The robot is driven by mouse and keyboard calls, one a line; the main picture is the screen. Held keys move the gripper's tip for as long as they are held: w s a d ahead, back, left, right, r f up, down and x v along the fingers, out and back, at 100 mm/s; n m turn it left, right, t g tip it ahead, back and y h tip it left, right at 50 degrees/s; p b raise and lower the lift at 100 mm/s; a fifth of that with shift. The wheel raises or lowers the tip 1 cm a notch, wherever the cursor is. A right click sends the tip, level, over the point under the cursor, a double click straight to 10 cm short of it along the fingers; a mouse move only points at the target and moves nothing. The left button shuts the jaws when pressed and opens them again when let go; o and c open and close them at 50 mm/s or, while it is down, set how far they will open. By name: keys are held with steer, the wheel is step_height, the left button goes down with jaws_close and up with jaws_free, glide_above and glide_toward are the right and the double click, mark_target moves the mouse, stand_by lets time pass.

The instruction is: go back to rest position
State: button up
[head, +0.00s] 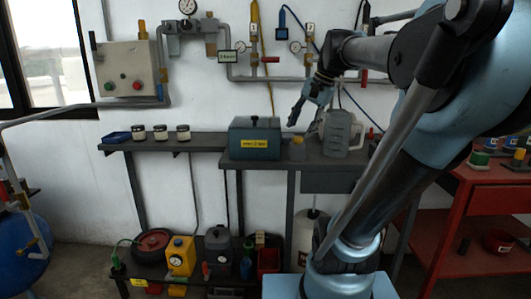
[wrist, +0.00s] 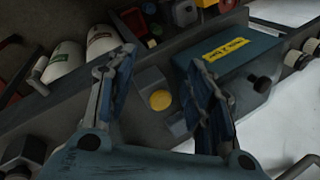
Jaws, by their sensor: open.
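My gripper (head: 296,116) is raised above the wall shelf, between the blue-grey box and the clear jug. It points down and to the left in the head view. In the wrist view my gripper (wrist: 156,75) has its two blue fingers spread wide apart with nothing held between them. A small grey block with a yellow round top (wrist: 160,100) shows below, between the fingers and apart from them. The same small block (head: 298,148) stands on the shelf right of the box in the head view.
The blue-grey box with a yellow label (head: 254,143) and a clear jug (head: 342,133) flank the gripper on the shelf (head: 205,142). Pipes with gauges (head: 296,47) run along the wall behind. A red bench (head: 480,195) stands right. Several jars (head: 160,132) stand left.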

steer(key=s+d+f+n+h, duration=0.1)
steer(key=s+d+f+n, duration=0.1)
steer(key=s+f, duration=0.3)
steer(key=s+d+f+n+h, duration=0.1)
steer(key=s+f, duration=0.3)
steer(key=f, duration=0.9)
steer(key=s+d+f+n+h, duration=0.1)
steer(key=s+d+f+n, duration=0.2)
steer(key=f, duration=0.5)
steer(key=s+n, duration=0.1)
steer(key=s, duration=0.1)
steer(key=shift+s+d+f+h, duration=0.3)
steer(key=shift+d+f+h, duration=0.1)
steer(key=shift+w+f, duration=0.2)
steer(key=shift+w, duration=0.3)
